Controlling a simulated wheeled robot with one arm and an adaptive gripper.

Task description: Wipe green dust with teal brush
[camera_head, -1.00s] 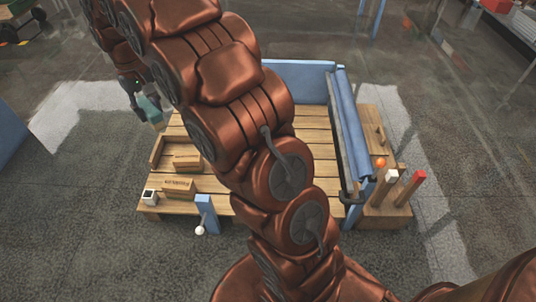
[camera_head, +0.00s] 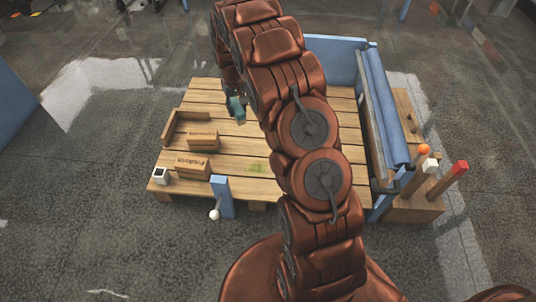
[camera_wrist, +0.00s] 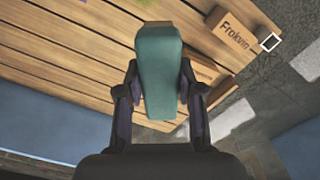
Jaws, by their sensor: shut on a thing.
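The teal brush (camera_head: 237,109) is held over the wooden platform in the head view. It fills the middle of the wrist view (camera_wrist: 159,75), between the two dark fingers. My gripper (camera_head: 231,92) is shut on it. Green dust (camera_head: 256,168) shows as a faint patch on the planks, nearer the front edge than the brush and slightly right of it. The brush is apart from the dust in the head view. Its height above the planks is hard to tell.
On the platform (camera_head: 205,95) stand a wooden corner piece (camera_head: 171,129), a small wooden block (camera_head: 203,141), a labelled block (camera_head: 192,166) and a white cube (camera_head: 160,176). A blue post (camera_head: 222,197) stands at the front edge. Blue panels (camera_head: 387,115) close the right side.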

